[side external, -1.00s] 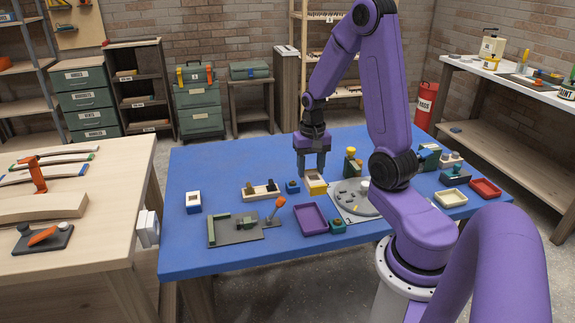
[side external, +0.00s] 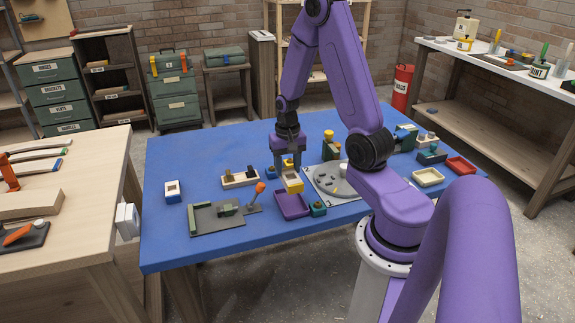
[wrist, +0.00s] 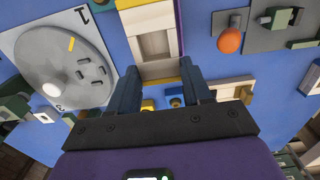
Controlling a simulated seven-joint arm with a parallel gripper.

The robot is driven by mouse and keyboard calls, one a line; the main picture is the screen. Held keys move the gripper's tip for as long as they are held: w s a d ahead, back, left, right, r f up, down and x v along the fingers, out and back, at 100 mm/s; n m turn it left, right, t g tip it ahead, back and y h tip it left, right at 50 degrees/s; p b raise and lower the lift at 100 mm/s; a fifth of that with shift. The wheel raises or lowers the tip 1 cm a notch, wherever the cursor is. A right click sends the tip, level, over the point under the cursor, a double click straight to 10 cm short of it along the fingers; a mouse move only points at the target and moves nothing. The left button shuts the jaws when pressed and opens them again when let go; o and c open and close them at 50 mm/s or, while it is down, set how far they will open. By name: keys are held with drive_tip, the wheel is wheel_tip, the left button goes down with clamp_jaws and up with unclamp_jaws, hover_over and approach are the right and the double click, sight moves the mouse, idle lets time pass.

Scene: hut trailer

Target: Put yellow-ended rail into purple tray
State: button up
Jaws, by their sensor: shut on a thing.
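The yellow-ended rail (side external: 292,181) is a pale block with a yellow end. My gripper (side external: 289,165) is shut on it and points down, holding it over the back edge of the purple tray (side external: 293,210). The tray lies on the blue table and looks empty where it shows. In the wrist view the rail (wrist: 155,42) sits between the fingers of my gripper (wrist: 158,72), its pale recess facing the camera. The purple tray (wrist: 181,24) shows only as a strip behind it. The exact gap between rail and tray cannot be told.
A grey round plate on a white sheet (side external: 314,193) lies right of the tray, with a small green block (side external: 318,209) nearby. An orange-knobbed lever (side external: 258,191) stands to the left. A blue-ended block (side external: 172,190) lies farther left. Cream (side external: 428,177) and red (side external: 461,166) trays lie right.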

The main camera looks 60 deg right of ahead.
sight(287, 171)
drive_tip(key=shift+f, duration=3.65)
drive_tip(key=o, duration=1)
drive_tip(key=shift+r, duration=0.1)
wheel_tip(287, 171, up, 17)
drive_tip(key=shift+r, duration=0.1)
